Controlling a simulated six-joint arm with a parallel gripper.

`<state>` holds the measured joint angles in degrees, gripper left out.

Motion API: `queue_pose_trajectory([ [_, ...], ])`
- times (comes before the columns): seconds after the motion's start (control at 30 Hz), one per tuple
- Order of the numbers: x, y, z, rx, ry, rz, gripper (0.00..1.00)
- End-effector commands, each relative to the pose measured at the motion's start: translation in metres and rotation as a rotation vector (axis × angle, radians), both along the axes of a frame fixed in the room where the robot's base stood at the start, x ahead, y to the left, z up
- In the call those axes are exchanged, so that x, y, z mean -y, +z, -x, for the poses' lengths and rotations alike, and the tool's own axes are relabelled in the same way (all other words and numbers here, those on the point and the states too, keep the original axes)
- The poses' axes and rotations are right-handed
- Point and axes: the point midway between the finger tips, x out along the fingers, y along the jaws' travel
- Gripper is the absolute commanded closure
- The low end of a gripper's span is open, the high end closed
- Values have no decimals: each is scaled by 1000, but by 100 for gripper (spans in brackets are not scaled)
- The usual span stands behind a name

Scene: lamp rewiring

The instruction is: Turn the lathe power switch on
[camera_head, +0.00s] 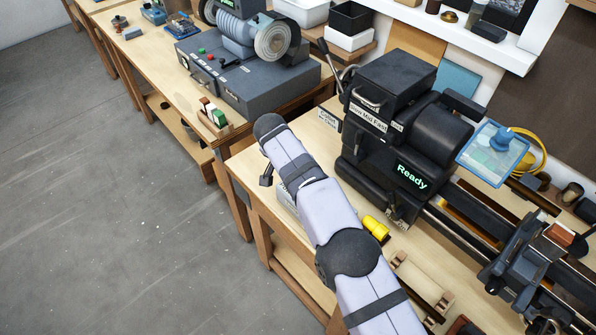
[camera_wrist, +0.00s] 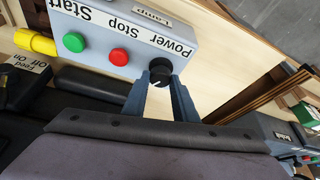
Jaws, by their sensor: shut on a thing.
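The lathe power switch (camera_wrist: 160,70) is a round black knob with a white pointer mark, on a grey control box (camera_wrist: 90,14) labelled "Start", "Stop" and "Power". The labels appear upside down in the wrist view. My gripper (camera_wrist: 160,92) has one blue-grey finger on each side of the knob and is shut on it. The pointer mark slants slightly down-left in that view. A green button (camera_wrist: 74,42) and a red button (camera_wrist: 118,56) sit beside the knob. In the head view, my arm hides the knob and most of the box. The black lathe (camera_head: 395,130) shows a lit green "Ready" display (camera_head: 411,176).
A yellow part (camera_head: 376,228) lies near the control box, and a wooden rack (camera_head: 422,280) stands in front of the lathe. A grey bench grinder cabinet (camera_head: 245,80) stands on the bench at the back left. Open floor lies left of the benches.

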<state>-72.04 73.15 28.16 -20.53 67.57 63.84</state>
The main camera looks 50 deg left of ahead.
Motion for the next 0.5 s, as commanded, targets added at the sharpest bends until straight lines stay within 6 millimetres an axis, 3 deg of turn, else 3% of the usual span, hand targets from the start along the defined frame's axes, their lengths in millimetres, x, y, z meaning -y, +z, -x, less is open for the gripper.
queue_pose_trajectory([
  [0.03,0,0,1,-2,0,0,72],
  [0.1,0,0,1,-2,0,0,56],
  [0.5,0,2,1,0,1,-1,56],
])
